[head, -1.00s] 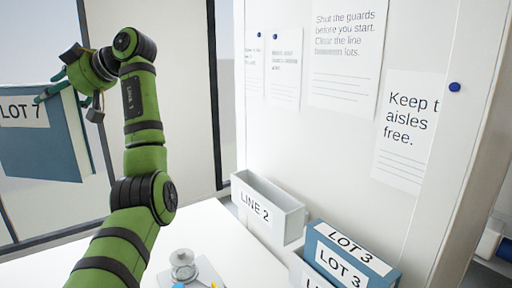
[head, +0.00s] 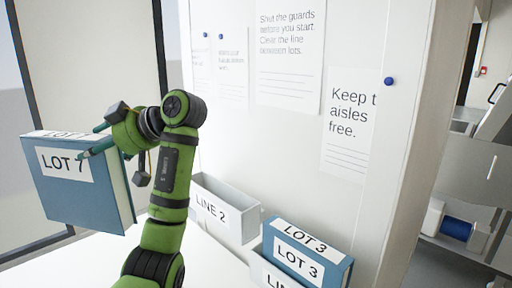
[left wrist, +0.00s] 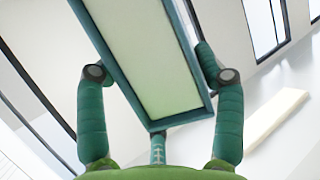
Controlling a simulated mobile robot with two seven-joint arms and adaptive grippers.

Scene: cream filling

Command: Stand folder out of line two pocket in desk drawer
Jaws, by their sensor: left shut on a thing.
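A blue folder labelled LOT 7 (head: 85,205) hangs in the air at the left of the head view. My left gripper (head: 95,150) is shut on its upper part. In the left wrist view the folder (left wrist: 150,65) sits between the two fingers of my left gripper (left wrist: 160,85), with its pale inner side facing the camera. The pocket labelled LINE 2 (head: 212,214) is on the white panel, right of the gripper, and looks empty from here. My right gripper is not in view. The desk drawer cannot be made out.
A blue LOT 3 folder (head: 305,258) stands in another pocket (head: 262,275) to the right of LINE 2. Printed notices (head: 290,50) hang on the white panel (head: 375,205) above. A grey rack (head: 465,185) with a blue roll (head: 456,228) stands at the far right.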

